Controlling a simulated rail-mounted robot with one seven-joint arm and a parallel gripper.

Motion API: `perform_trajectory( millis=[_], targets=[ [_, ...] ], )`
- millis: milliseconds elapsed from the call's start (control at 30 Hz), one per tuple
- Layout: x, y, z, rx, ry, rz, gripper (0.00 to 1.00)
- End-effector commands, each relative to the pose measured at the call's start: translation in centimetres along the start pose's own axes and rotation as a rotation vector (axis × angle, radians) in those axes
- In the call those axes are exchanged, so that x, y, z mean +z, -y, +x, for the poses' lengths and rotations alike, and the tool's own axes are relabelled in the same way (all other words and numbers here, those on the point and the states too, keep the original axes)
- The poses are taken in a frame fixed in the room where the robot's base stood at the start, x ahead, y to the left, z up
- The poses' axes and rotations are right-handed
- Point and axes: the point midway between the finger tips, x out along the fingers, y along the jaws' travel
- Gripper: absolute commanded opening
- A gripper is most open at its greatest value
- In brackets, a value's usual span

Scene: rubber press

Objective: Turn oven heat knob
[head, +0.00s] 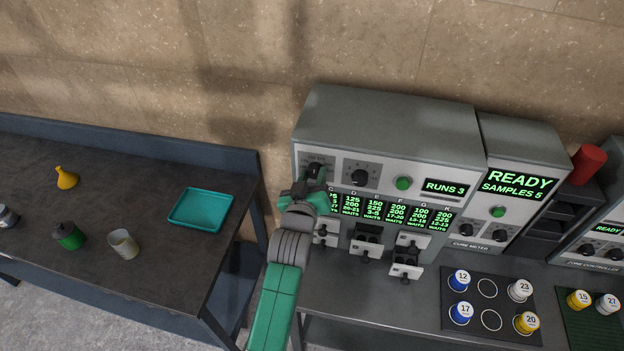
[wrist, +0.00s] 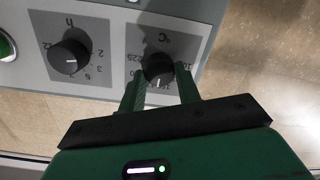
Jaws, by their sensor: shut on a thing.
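The oven (head: 390,125) is a grey box with a light front panel at the back of the bench. Its heat knob (wrist: 158,68), black and round with a °C scale around it, is in the wrist view. My gripper (wrist: 160,84) has its two green fingers on either side of this knob and is shut on it. In the head view my gripper (head: 312,182) is at the panel's left end and hides much of the heat knob. A second black knob (wrist: 69,57), marked h, sits beside it, apart from the fingers; it also shows in the head view (head: 360,178).
A green button (head: 404,183) and a RUNS 3 display (head: 445,188) are farther right on the panel. Below are several lit displays and small drawers (head: 367,240). A cure meter (head: 505,190) stands right of the oven. A teal tray (head: 201,209) lies on the left table.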

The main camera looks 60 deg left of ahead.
Motion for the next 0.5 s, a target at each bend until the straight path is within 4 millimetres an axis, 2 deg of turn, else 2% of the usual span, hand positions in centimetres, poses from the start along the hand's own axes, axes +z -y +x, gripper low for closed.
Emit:
perform_trajectory(
  millis=[500],
  targets=[
    [0.27,-0.10,0.01,-0.039,-0.026,0.485,0.10]
  ],
)
